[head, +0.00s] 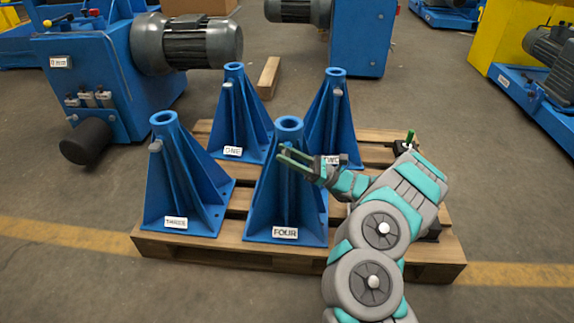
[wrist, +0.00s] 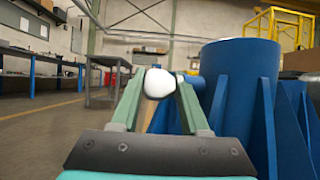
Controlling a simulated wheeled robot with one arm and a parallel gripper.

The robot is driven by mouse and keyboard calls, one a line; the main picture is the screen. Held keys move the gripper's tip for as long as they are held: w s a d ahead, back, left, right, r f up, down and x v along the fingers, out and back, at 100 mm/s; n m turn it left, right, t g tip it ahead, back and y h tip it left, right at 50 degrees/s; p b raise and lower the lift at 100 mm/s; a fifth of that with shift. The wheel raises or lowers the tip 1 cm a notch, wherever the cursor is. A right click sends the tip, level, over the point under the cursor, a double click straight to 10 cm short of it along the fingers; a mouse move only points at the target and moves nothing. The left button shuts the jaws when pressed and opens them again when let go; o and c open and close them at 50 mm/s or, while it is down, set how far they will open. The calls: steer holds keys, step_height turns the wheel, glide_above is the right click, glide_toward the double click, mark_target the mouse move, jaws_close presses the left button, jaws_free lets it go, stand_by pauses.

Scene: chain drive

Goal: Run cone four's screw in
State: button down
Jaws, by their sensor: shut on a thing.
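Cone four (head: 289,200) is a blue ribbed cone with a hollow round top and a "FOUR" label, standing upright at the pallet's front. My gripper (head: 283,153) is at its upper part, just below the collar. In the wrist view my gripper (wrist: 158,88) is shut on a pale rounded screw head (wrist: 158,82), between the green fingertips. The blue collar of a cone (wrist: 240,85) stands close on the right there. In the head view the screw is hidden by the fingers, so I cannot tell how deep it sits.
Cone three (head: 180,190), cone one (head: 235,125) and cone two (head: 330,110) share the wooden pallet (head: 225,253), each with a grey screw near its top. A blue machine with a motor (head: 190,42) stands behind at left. The floor in front is clear.

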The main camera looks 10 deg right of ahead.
steer(key=y+b, duration=0.1)
steer(key=b, duration=0.2)
steer(key=shift+f+b, duration=0.35)
steer(key=shift+f, duration=0.05)
steer(key=shift+r+t+y+b, duration=0.35)
steer(key=shift+y+b, duration=0.15)
steer(key=shift+b, duration=0.95)
steer(key=shift+c, duration=2)
jaws_free()
